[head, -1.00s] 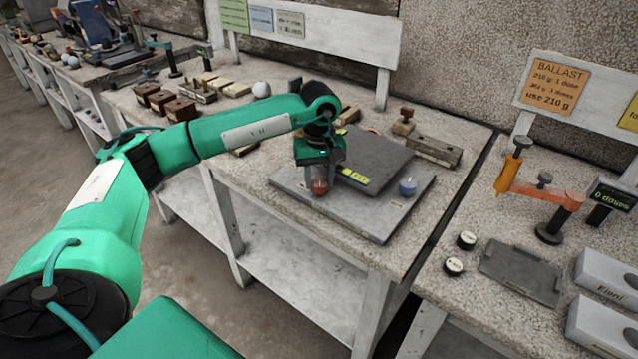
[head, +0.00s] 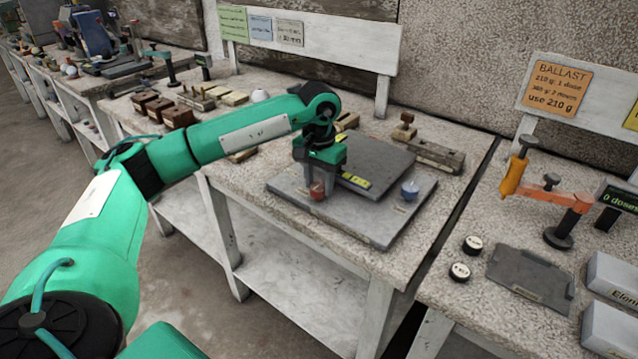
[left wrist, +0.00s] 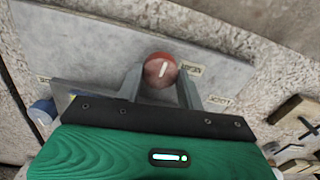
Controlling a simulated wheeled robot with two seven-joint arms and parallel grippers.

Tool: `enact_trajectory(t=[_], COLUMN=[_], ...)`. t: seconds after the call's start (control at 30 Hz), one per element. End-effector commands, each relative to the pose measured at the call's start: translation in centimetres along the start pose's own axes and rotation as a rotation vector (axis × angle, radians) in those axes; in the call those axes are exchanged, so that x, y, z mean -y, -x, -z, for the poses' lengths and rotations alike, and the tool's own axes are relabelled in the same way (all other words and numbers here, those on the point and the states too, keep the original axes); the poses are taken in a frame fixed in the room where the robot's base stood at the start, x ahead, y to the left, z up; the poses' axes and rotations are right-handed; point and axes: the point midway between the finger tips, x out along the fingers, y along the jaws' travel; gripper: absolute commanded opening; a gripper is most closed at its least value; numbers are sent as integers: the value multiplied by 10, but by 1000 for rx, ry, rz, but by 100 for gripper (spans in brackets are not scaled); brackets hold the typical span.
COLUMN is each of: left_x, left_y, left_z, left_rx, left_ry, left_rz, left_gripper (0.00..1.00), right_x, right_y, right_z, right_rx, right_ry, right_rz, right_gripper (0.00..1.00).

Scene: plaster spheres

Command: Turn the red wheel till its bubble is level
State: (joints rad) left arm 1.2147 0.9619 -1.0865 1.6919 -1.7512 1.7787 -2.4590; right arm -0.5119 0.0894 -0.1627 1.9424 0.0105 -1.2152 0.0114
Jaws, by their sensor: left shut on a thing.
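The red wheel (head: 317,191) is a small round knob at the front left of a grey levelling plate (head: 375,226). My left gripper (head: 318,187) points down over it and is shut on it. In the left wrist view the red wheel (left wrist: 160,69) sits between the two fingers, and a pale line marks its top. Yellow-green bubble vials (head: 353,180) lie at the front edge of the dark upper plate (head: 376,160). The bubbles are too small to read. My right gripper is not in view.
A blue wheel (head: 409,190) stands at the plate's right side; it also shows in the left wrist view (left wrist: 42,112). A stone block (head: 435,155) and wooden blocks lie behind. The right-hand table holds an orange-handled press (head: 514,176) and a dark tray (head: 530,278).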

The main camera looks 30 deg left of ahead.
Motion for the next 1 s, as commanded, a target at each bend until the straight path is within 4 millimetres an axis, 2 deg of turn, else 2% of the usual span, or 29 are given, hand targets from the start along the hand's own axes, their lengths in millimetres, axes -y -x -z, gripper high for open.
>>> enact_trajectory(t=[0.6,0.63,0.73,1.0], left_x=[0,0,0,0], left_y=[2,2,2,1], left_z=[1,1,1,0], left_rx=[-4,-5,-4,-2], left_ry=[-44,-44,-43,-44], left_rz=[-1,-1,0,0], left_gripper=[15,40,59,59], right_x=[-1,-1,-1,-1], right_y=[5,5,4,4], right_z=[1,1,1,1], right_rx=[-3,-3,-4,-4], right_ry=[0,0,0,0], right_rz=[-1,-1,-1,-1], right_gripper=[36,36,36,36])
